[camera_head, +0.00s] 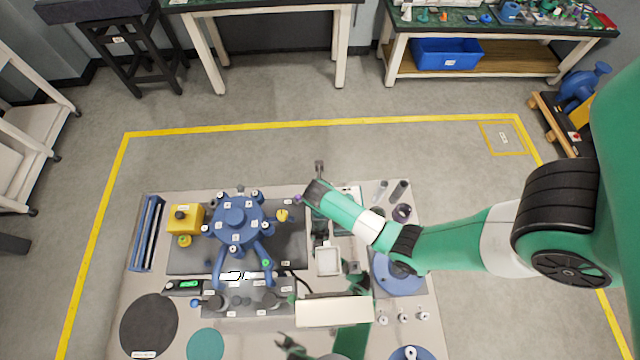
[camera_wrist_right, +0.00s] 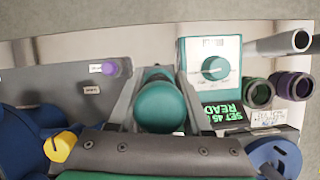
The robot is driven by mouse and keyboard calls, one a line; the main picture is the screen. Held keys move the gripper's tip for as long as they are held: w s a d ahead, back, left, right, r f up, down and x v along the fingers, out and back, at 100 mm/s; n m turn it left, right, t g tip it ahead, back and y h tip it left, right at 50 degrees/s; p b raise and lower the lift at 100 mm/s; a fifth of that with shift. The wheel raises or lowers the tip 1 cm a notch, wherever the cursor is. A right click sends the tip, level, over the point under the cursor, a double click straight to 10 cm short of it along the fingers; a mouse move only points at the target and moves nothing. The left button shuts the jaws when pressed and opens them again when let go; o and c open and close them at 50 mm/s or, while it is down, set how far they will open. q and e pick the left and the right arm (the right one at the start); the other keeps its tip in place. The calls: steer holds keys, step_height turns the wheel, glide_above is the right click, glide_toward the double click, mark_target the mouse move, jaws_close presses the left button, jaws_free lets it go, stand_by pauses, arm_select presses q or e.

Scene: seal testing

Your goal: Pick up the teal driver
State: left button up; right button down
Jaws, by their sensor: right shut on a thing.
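The teal driver (camera_wrist_right: 160,103) is between the two fingers of my right gripper (camera_wrist_right: 160,78) in the right wrist view, its round end towards the camera. The gripper is shut on it. In the head view my right arm reaches in from the right over the bench, and the driver cannot be made out clearly there. My left gripper (camera_head: 290,346) is low in the head view near the bench's front; its fingers are too small and dark to tell whether they are open.
A blue multi-armed fixture (camera_head: 237,222) stands left on the bench, beside a yellow box (camera_head: 185,219). In the right wrist view a panel with a teal dial (camera_wrist_right: 214,68), a grey tube (camera_wrist_right: 280,43) and green and purple rings stand right of the driver. A blue disc (camera_head: 398,278) lies at right.

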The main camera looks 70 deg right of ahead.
steer(key=shift+r, duration=0.15)
steer(key=shift+r, duration=0.25)
steer(key=r+p, duration=0.2)
steer(key=r, duration=0.1)
steer(key=shift+a+r, duration=0.2)
steer(key=shift+r, duration=0.05)
steer(key=s+a+r+p, duration=0.4)
steer(key=s+a+r, duration=0.3)
steer(key=a, duration=0.4)
steer(key=shift+v, duration=0.95)
steer(key=shift+s+d, duration=0.15)
